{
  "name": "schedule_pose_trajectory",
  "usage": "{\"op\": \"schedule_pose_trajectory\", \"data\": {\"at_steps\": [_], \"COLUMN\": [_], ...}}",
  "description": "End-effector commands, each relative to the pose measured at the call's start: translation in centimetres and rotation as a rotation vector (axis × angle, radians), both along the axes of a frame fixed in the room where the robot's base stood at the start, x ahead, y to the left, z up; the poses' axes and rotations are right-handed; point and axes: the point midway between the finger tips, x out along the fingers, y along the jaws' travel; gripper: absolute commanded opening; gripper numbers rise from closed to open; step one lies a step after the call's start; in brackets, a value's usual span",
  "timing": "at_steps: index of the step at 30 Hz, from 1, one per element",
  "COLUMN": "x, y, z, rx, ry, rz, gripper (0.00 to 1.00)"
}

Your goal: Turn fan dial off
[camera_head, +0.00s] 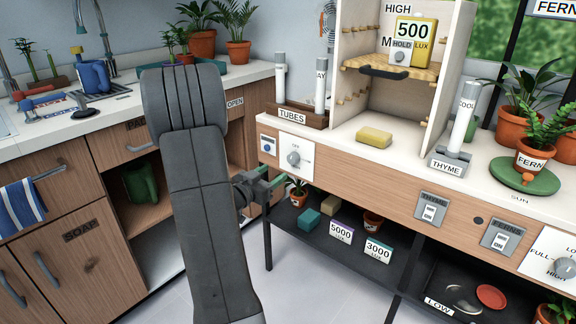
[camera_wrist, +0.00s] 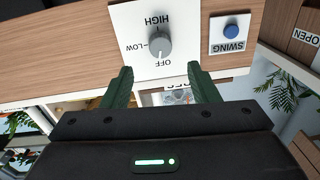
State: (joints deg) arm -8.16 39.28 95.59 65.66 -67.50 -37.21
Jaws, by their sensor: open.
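The fan dial (camera_head: 293,158) is a round grey knob on a white plate at the left end of the wooden bench front. In the wrist view the dial (camera_wrist: 160,44) shows upside down, with HIGH, LOW and OFF printed around it. I cannot tell clearly which mark its pointer faces. My gripper (camera_head: 265,184) is in front of the bench, left of and below the plate. Its dark green fingers (camera_wrist: 159,76) are open and empty, apart from the dial, which lies just beyond the fingertips and between them. A fan (camera_head: 328,22) is partly hidden behind the shelf.
A blue SWING button (camera_wrist: 231,31) sits beside the dial plate. The TUBES rack (camera_head: 292,112) stands on the bench above. A lower black shelf (camera_head: 330,252) holds boxes, sponges and pots. THYME and FERNS switches (camera_head: 431,208) are farther right on the front.

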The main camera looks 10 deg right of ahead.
Motion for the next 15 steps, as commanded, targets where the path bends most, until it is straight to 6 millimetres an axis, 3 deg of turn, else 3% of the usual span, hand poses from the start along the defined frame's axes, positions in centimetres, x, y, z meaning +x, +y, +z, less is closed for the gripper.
{"op": "schedule_pose_trajectory", "data": {"at_steps": [6,15], "x": [3.0,5.3], "y": [-3.6,-6.1], "z": [-0.2,-0.1], "rx": [0.001,0.001], "ry": [-0.002,-0.001], "rz": [-0.003,0.001], "gripper": [0.54,0.54]}}
